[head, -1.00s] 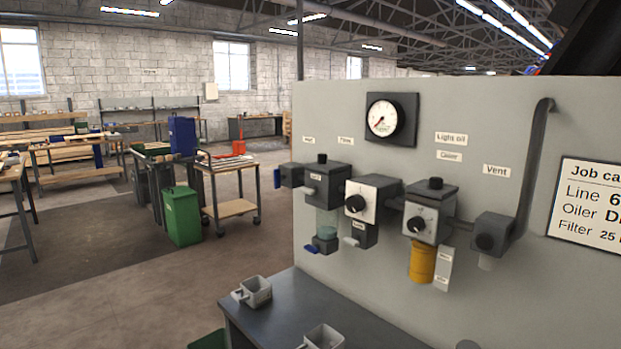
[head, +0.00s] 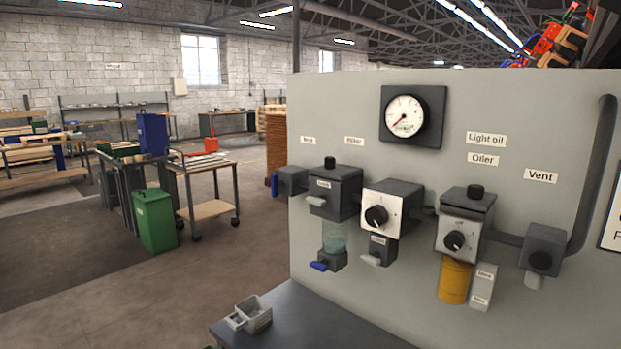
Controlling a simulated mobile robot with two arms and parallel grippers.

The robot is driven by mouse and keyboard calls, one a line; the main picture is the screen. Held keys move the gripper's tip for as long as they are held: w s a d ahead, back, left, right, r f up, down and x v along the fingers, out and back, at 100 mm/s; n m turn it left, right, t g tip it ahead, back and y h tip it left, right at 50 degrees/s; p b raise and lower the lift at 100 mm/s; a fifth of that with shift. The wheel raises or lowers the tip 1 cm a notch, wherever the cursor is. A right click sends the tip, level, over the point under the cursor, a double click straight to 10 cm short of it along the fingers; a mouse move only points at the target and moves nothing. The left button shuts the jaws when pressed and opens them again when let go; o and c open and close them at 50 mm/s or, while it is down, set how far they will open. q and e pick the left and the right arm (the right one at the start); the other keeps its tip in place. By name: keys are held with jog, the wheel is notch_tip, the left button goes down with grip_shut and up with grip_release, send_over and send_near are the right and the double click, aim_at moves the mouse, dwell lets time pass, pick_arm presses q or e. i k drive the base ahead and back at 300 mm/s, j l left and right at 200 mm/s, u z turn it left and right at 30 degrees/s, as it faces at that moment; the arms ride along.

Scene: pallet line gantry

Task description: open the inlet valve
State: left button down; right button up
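The inlet valve appears to be the dark block (head: 292,181) at the left end of the panel's pipe line, under a small label (head: 308,140) too blurred to read surely. A blue handle (head: 275,185) hangs vertically on its left side. To its right are the filter unit (head: 335,192) with a clear bowl (head: 334,237) and a blue drain lever (head: 319,266), then a white-faced regulator (head: 386,208) with a black knob. A gauge (head: 405,116) sits above with a red needle pointing lower left. Neither of my grippers is in view.
The grey panel (head: 345,105) stands on a dark bench (head: 300,325) holding a small grey tray (head: 254,314). The oiler (head: 465,225) and vent valve (head: 543,249) are to the right.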

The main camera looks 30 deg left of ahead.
aim_at(274, 185)
jog(key=i+j+z, duration=0.1)
jog(key=j+z, duration=0.25)
jog(key=j, duration=1.15)
jog(key=k+j+z, duration=0.1)
jog(key=j+z, duration=0.25)
jog(key=j, duration=1.15)
